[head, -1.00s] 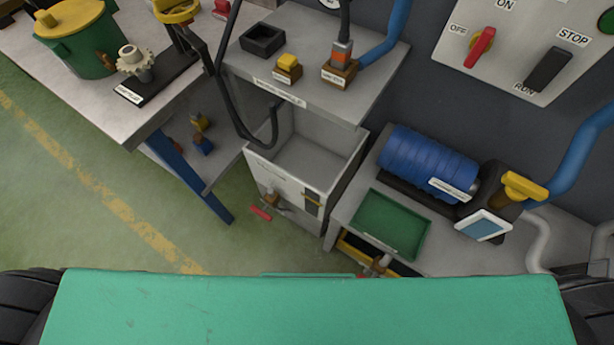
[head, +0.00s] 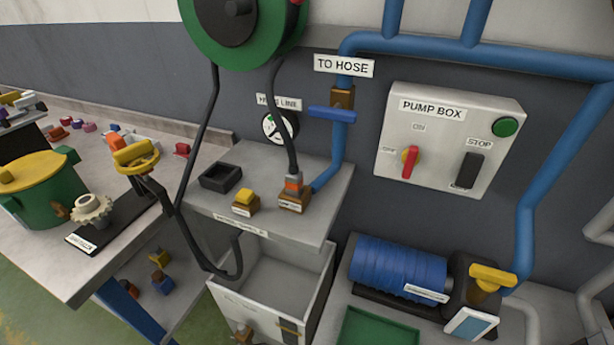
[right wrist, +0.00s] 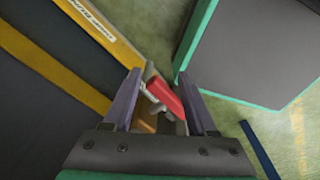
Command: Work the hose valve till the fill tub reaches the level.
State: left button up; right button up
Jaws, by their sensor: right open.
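The hose valve shows in the head view as a blue lever (head: 332,114) on a brass body below the "TO HOSE" sign. The lever lies roughly crosswise to the blue pipe. The pale grey fill tub (head: 322,290) stands under the shelf, with the black hose's hooked end (head: 232,266) over its left side. I make out no water in it; its lower front is cut off. My right gripper (right wrist: 160,90) is open in the right wrist view. A red handle (right wrist: 166,96) on a metal fitting shows between its fingers; contact cannot be told. My left gripper is in neither view.
The pump box (head: 450,140), with a red switch, black switch and green button, is on the wall. A gauge (head: 279,127) hangs above the shelf (head: 330,200). A blue ribbed cylinder (head: 400,268) and green tray (head: 375,330) sit right of the tub.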

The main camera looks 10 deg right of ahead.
aim_at(336, 114)
jog(key=j+z, duration=0.1)
jog(key=z, duration=0.3)
jog(key=j+z, duration=0.1)
jog(key=z, duration=0.25)
jog(key=k+j+z, duration=0.1)
jog(key=z, duration=0.65)
jog(key=k+j+z, duration=0.15)
jog(key=j+u, duration=0.1)
jog(key=u, duration=0.35)
jog(key=k+j+u, duration=0.1)
jog(key=u, duration=0.35)
jog(key=j+u, duration=0.15)
jog(key=u, duration=0.3)
jog(key=j+u, duration=0.15)
jog(key=u, duration=0.3)
